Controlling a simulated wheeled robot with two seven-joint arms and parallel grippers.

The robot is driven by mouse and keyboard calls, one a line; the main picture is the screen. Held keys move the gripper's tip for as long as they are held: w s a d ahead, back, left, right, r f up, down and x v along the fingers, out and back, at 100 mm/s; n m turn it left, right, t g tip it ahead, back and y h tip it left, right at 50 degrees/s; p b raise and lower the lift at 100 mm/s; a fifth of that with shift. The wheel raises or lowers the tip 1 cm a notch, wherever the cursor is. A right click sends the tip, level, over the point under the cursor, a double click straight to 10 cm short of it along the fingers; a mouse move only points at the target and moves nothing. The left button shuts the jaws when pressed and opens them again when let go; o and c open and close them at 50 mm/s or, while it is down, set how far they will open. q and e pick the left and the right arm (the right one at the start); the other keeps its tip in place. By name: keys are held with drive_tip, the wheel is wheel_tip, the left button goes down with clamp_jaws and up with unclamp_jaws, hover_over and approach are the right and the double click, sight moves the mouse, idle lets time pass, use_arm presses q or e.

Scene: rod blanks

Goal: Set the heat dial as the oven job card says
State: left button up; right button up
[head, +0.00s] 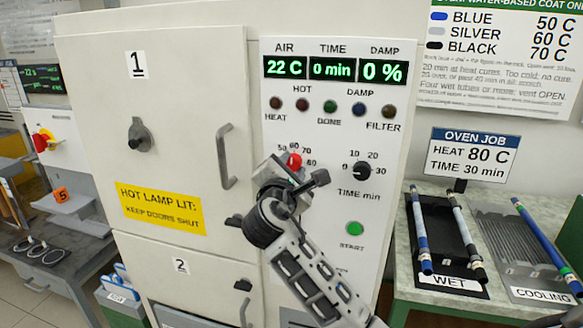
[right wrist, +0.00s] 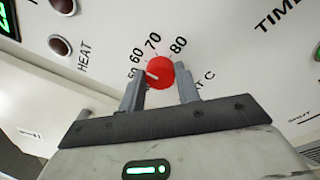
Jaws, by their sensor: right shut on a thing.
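The red heat dial (head: 294,160) is on the white oven panel (head: 393,90), partly hidden by my right gripper (head: 284,176). In the right wrist view the fingers are shut on the dial (right wrist: 161,68), one on each side. The oven job card (head: 472,155) reads HEAT 80 C, TIME 30 min. My left gripper is not in view.
A black time dial (head: 357,172) and a green start button (head: 355,229) are right of the heat dial. The display (head: 334,69) reads 22 C, 0 min, 0 %. Door handles (head: 226,157) stick out on the left. Racks with rods stand on the right bench (head: 401,275).

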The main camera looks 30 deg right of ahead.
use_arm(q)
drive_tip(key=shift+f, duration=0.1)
